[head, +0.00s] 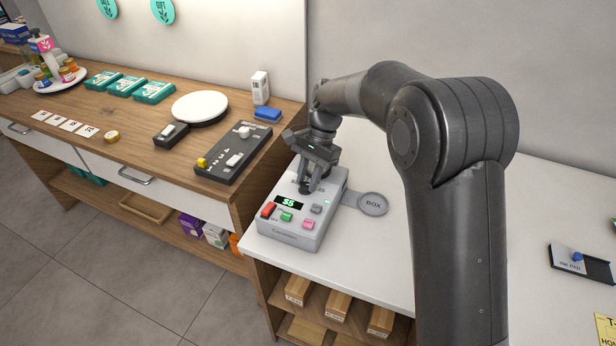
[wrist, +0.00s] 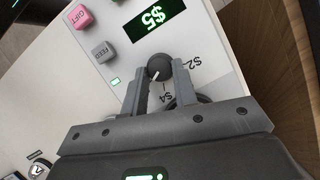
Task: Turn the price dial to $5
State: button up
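The price machine (head: 293,236) is a pale grey box near the left edge of the white counter. Its green display (head: 289,203) reads $5, and the display in the wrist view (wrist: 155,16) reads $5 too. The price dial (wrist: 158,67) is a small dark round knob with a white pointer mark. Labels $2 and $4 show beside it; other labels are hidden by my gripper. My gripper (wrist: 159,70) points down at the machine, its two fingers close against opposite sides of the knob. In the head view my gripper (head: 306,188) covers the dial.
Red, green, pink and grey buttons (head: 309,224) lie on the machine near the display. A round grey BOX pad (head: 373,204) is at its right. An ink pad (head: 568,262) lies far right. The wooden counter (head: 135,165) at left holds a black control panel (head: 234,153).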

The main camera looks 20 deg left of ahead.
jog(key=o, duration=0.4)
jog(key=shift+o, duration=0.2)
jog(key=v, duration=1)
jog(key=shift+r, duration=0.35)
jog(key=shift+w, duration=0.1)
